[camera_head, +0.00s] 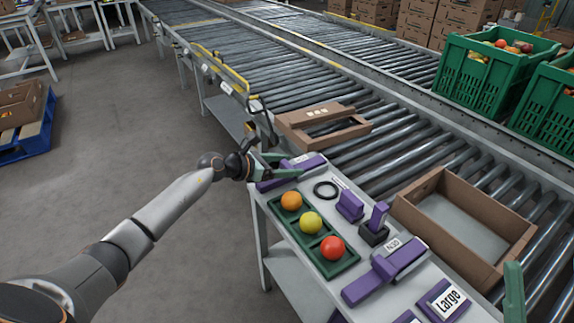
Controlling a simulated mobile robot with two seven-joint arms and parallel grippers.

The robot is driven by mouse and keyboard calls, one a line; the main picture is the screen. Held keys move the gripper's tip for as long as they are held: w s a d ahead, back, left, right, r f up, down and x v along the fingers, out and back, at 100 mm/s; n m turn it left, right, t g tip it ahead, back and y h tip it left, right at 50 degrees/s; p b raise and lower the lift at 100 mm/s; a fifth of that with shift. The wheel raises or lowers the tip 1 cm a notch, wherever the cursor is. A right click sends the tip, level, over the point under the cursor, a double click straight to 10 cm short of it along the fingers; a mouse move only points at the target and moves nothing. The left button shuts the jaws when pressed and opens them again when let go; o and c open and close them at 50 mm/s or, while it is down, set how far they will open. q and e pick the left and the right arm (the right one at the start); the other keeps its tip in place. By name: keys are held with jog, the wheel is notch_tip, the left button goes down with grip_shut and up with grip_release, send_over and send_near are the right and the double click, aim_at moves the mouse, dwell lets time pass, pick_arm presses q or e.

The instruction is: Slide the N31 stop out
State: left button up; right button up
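A long purple stop (314,164) lies at the far end of the grey side table, with a small pale label beside it that I cannot read. My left gripper (284,165) is at this stop, its green fingers spread along its left part and hiding some of it. I cannot tell whether they grip it. A second purple stop (368,287) lies at the near end, beside a label (392,245) that seems to read N30. Only a green finger of what seems my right gripper (514,291) shows at the right edge.
A black ring (326,190), purple blocks (349,206) and a "Large" sign (446,300) share the table (300,251). An open carton (487,259) and a cardboard piece (290,121) sit on the rollers.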

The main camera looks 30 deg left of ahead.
pick_arm(q)
grip_shut()
dwell(0.4)
